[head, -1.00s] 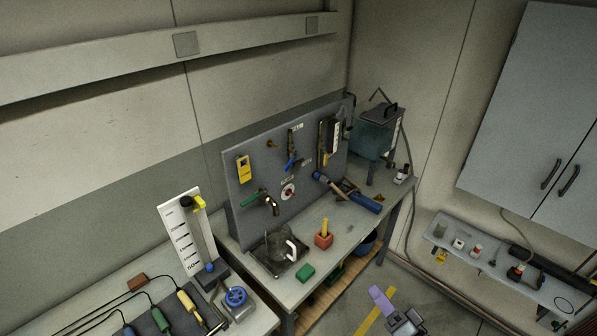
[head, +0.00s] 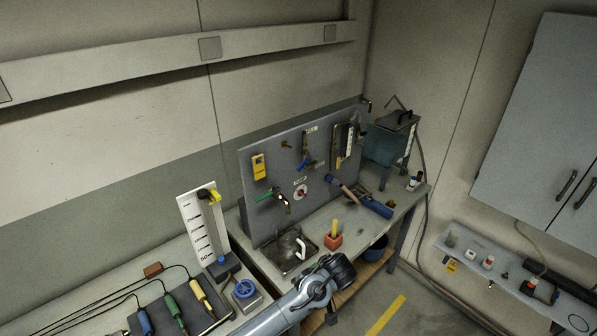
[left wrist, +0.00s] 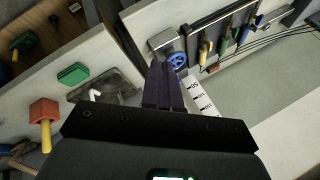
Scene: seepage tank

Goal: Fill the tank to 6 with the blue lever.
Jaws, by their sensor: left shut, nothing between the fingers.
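The teal tank (head: 383,146) with a dark lid and handle stands at the far right end of the bench. The blue lever (head: 307,163) is on the grey upright panel, below a short pipe. A narrow pale scale (head: 346,143) is at the panel's right end; its marks and any level are too small to read. My left arm reaches in from the bottom of the head view, and its fingers do not show there. In the left wrist view my left gripper (left wrist: 163,85) is shut and empty, above the bench and apart from the lever. My right gripper is not in view.
A white graduated board (head: 203,230) and a blue wheel (head: 244,288) stand at left. A green-handled tap (head: 264,196) sticks out from the panel.

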